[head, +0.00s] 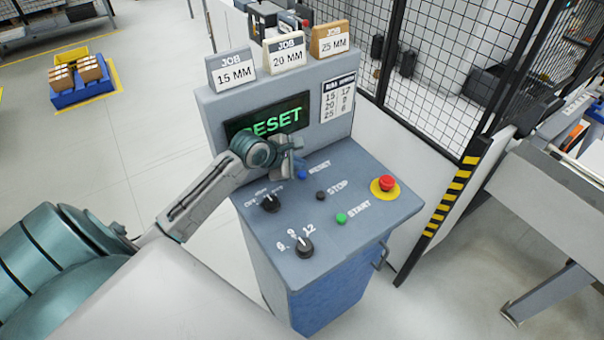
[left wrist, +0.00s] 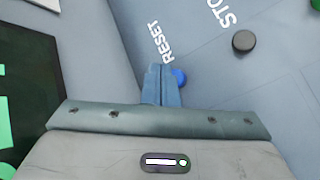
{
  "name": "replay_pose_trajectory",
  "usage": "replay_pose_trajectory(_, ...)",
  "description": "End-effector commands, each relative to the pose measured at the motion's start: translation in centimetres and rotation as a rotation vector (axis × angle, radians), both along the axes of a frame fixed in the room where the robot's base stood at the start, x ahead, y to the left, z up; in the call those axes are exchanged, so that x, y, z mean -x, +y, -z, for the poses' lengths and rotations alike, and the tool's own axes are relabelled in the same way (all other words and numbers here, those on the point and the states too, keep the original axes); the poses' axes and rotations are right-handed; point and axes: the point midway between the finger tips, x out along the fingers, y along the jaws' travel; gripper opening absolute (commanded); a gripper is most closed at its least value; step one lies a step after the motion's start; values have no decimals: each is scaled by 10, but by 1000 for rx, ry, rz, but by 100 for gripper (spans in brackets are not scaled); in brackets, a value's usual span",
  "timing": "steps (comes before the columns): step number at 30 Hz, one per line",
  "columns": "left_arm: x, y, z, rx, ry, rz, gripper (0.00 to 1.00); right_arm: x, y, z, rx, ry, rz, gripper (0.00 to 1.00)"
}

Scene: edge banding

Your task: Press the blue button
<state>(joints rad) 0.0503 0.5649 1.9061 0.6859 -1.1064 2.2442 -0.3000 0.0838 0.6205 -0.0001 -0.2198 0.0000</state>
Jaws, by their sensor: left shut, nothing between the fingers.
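The blue button (head: 302,175) sits on the sloped top of the grey control console (head: 358,232), beside the RESET label. In the left wrist view the blue button (left wrist: 180,77) shows just right of the fingertips, partly hidden by them. My left gripper (head: 297,162) is shut and empty, with its tips close to the blue button; in the left wrist view its closed fingers (left wrist: 161,85) point at the panel beside the button. I cannot tell whether they touch it. The screen (head: 270,118) shows RESET in green, partly covered by my arm. My right gripper is out of view.
A black STOP button (head: 321,195), a green START button (head: 341,218), a red emergency button (head: 387,183) and two black knobs (head: 270,203) (head: 304,246) share the panel. Job signs (head: 232,72) stand on top. A mesh fence (head: 455,60) is behind at right.

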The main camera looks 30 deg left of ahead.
Motion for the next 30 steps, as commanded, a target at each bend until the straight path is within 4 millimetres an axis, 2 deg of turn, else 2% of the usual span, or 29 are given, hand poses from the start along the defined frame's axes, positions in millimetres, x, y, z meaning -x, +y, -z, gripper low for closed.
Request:
replay_pose_trajectory(6, 0, 0, 8, 0, 0, 0, 0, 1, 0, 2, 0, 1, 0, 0)
replay_pose_trajectory(30, 0, 0, 8, 0, 0, 0, 0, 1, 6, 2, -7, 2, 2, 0)
